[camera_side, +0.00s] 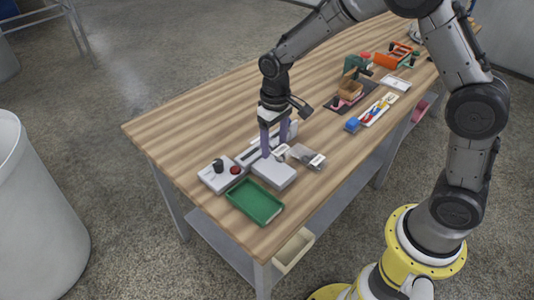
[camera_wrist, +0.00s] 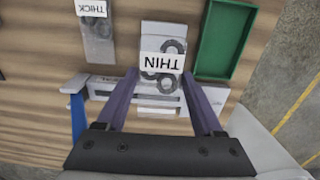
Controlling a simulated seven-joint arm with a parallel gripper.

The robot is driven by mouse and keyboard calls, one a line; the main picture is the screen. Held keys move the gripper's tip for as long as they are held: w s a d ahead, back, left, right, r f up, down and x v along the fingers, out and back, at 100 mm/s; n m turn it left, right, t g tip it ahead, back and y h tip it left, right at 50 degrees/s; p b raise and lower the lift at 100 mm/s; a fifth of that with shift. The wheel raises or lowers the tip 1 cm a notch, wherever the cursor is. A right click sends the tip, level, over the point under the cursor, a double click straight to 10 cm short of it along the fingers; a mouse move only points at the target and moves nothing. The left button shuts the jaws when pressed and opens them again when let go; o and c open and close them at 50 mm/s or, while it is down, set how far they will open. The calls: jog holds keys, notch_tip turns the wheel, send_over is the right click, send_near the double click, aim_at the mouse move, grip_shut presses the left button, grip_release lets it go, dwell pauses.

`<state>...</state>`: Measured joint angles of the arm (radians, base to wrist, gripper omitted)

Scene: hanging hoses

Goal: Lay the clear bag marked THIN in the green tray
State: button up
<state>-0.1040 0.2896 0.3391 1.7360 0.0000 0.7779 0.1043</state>
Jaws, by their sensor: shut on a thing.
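The clear bag marked THIN (camera_wrist: 163,65) has dark rings inside and a white label that reads upside down in the wrist view. My gripper (camera_wrist: 160,78) is shut on it, with a purple finger at each side of its near end. I cannot tell whether the bag touches the block. The green tray (camera_wrist: 222,40) looks empty and lies to the right of the bag. In the side view the tray (camera_side: 255,202) is in front of the block.
A clear bag marked THICK (camera_wrist: 96,35) lies left of the THIN bag; it also shows in the side view (camera_side: 307,157).

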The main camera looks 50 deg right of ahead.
aim_at(267, 164)
jog(key=shift+w+a+f, duration=0.1)
jog(key=shift+w+f, duration=0.85)
jog(key=shift+f, duration=0.2)
jog(key=shift+w+f, duration=0.15)
jog(key=shift+f, duration=0.65)
jog(key=shift+w+f, duration=0.1)
jog(key=shift+f, duration=0.7)
jog(key=shift+f, duration=0.2)
jog(key=o, duration=1.5)
